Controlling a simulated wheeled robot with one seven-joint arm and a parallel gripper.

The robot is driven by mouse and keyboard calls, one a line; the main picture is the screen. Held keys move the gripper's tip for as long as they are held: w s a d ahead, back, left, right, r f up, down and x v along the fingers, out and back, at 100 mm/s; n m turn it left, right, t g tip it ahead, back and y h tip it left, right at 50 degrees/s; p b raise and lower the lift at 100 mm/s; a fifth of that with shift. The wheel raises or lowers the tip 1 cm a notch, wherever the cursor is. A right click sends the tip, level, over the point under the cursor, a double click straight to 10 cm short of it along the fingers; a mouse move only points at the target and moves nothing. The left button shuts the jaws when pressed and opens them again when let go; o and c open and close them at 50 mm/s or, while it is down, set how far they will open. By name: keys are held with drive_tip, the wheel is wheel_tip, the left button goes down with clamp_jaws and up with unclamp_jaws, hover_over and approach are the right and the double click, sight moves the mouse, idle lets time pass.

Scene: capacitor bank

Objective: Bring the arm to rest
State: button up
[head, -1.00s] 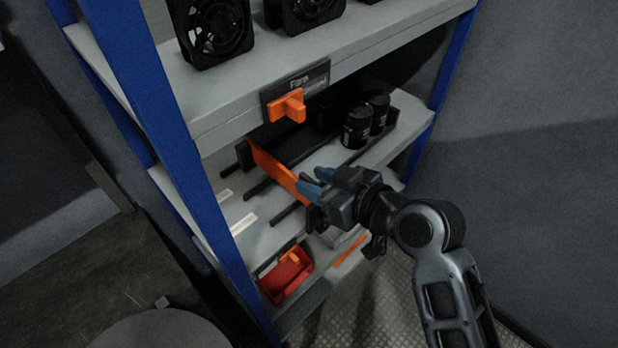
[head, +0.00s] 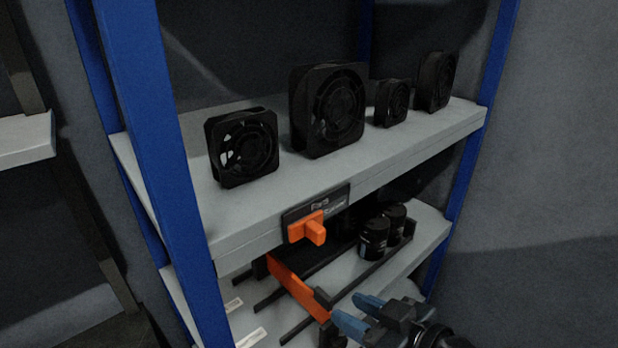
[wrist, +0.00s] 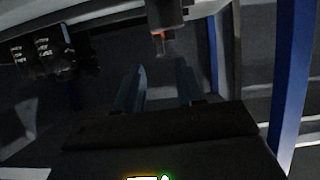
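My gripper (head: 350,310) is low at the right of the head view, in front of the shelf's lower level. Its two blue fingers stand apart with nothing seen between them. The wrist view also shows the gripper (wrist: 160,84) with its fingers apart and a clear gap. An orange divider (head: 292,286) on the lower shelf ends close to the left fingertip; I cannot tell whether they touch. My arm is mostly below the frame edge in the head view.
The shelf rack has blue posts (head: 176,150). Several black fans (head: 328,108) stand on the upper shelf (head: 250,212). An orange handle (head: 306,230) sticks out of its front edge. Black capacitors (head: 374,236) stand on the lower shelf. A grey wall (head: 560,150) is at the right.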

drive_tip(key=s+d+f+m+t+h, duration=0.1)
drive_tip(key=s+d+f+m+h, duration=0.25)
drive_tip(key=s, duration=0.45)
drive_tip(key=s+d+f+m+t+h, duration=0.1)
drive_tip(key=s+d+f+m+h, duration=0.2)
drive_tip(key=s, duration=0.5)
drive_tip(key=s+d+r+t, duration=0.1)
drive_tip(key=s+r, duration=0.3)
drive_tip(key=s, duration=0.5)
drive_tip(key=s+d+r+t+h, duration=0.1)
drive_tip(key=s+d+r, duration=0.2)
drive_tip(key=s, duration=0.5)
drive_tip(key=shift+s+d+r, duration=0.35)
drive_tip(key=shift+s+r, duration=0.05)
drive_tip(key=shift+r, duration=0.1)
